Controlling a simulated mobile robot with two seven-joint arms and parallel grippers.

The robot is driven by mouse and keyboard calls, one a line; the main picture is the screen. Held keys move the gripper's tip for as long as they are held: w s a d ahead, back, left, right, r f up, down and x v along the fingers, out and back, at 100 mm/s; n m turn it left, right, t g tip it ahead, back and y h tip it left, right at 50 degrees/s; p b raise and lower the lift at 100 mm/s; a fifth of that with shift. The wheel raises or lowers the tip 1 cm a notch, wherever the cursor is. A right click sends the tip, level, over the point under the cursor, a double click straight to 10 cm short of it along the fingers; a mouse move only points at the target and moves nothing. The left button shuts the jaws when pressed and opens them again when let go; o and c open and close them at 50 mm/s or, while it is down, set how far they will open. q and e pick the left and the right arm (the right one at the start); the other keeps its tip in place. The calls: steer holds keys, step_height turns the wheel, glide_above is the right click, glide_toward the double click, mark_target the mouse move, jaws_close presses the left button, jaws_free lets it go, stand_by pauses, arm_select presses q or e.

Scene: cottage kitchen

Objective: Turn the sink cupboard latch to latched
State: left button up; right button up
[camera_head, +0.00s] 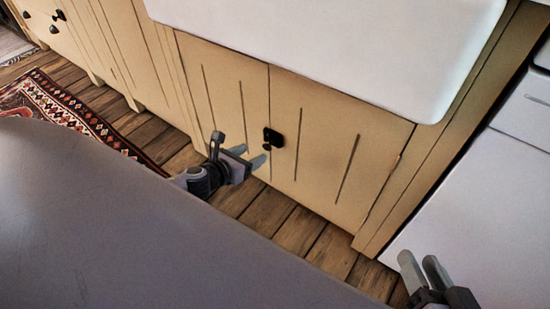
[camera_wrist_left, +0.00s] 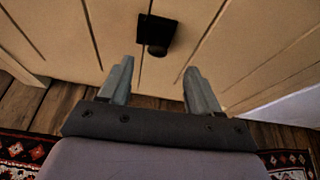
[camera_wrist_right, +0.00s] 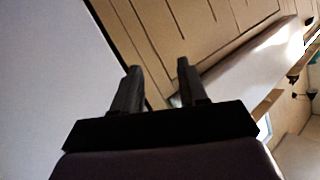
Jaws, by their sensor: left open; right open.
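The sink cupboard latch (camera_head: 273,138) is a small black plate with a knob, at the seam between the two cream cupboard doors (camera_head: 320,150) under the sink. It also shows in the left wrist view (camera_wrist_left: 157,34), ahead of and between the fingers. My left gripper (camera_head: 253,157) is open and empty, just left of and below the latch in the head view, apart from it. The knob's exact turn is too small to tell. My right gripper (camera_head: 421,267) is open and empty at the lower right, far from the latch, also seen in the right wrist view (camera_wrist_right: 157,80).
The white sink (camera_head: 340,45) overhangs the doors. A white appliance (camera_head: 480,215) stands at the right. A patterned rug (camera_head: 70,115) lies on the wooden floor (camera_head: 270,212) at the left. More cream cabinets with black knobs (camera_head: 54,29) run left.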

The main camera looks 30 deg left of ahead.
mark_target(266, 147)
arm_select(q)
steer(key=b+x, duration=0.2)
steer(key=x, duration=0.4)
steer(key=shift+s+a+f, duration=0.1)
steer(key=shift+a, duration=0.05)
steer(key=shift+b+x, duration=0.45)
steer(key=shift+x, duration=0.35)
arm_select(e)
steer(key=shift+s+d+f+n+t+h, duration=0.15)
steer(key=shift+d+n+t+h, duration=0.25)
steer(key=shift+d, duration=0.5)
arm_select(q)
steer(key=c, duration=1)
